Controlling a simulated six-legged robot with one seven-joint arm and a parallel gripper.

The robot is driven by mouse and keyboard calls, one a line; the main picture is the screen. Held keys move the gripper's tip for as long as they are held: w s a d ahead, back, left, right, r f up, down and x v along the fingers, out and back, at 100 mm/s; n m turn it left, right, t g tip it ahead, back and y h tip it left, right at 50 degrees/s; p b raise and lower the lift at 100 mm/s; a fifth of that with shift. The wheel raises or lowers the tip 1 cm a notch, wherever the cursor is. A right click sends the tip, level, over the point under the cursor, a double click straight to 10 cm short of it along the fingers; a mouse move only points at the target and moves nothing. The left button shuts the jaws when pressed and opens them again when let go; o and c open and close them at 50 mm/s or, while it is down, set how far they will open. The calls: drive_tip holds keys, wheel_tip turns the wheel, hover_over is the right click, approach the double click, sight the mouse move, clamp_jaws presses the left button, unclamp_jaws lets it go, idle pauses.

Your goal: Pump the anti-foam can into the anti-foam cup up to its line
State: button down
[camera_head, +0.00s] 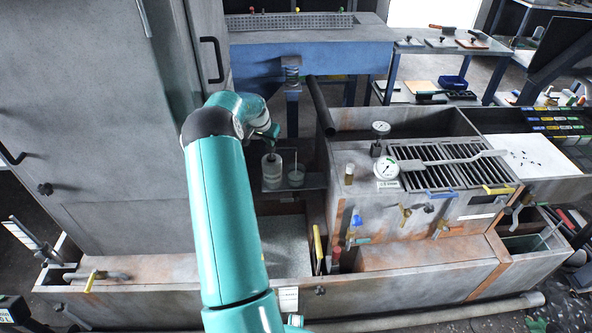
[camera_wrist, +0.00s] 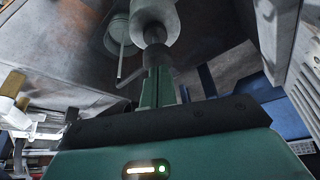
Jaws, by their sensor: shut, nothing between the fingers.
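The anti-foam can (camera_head: 272,171) is a pale cylinder standing on a small shelf in the head view. The anti-foam cup (camera_head: 296,177), pale and with a thin rod in it, stands just right of it. My gripper (camera_head: 271,143) is directly above the can, shut and empty, pointing down. In the wrist view my gripper's green fingers (camera_wrist: 157,75) reach to the dark pump top of the can (camera_wrist: 154,14); whether they touch cannot be told.
The grey cabinet (camera_head: 95,110) stands close on the left. A tank with a slatted grate (camera_head: 445,165), gauges and valves lies to the right. The blue screen frame (camera_head: 330,58) is behind. An open pit (camera_head: 287,245) lies below the shelf.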

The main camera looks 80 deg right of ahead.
drive_tip(key=shift+f, duration=0.7)
idle(0.3)
drive_tip(key=shift+r, duration=1.45)
wheel_tip(320, 180, up, 6)
idle(0.8)
drive_tip(key=shift+s, duration=0.1)
idle(0.4)
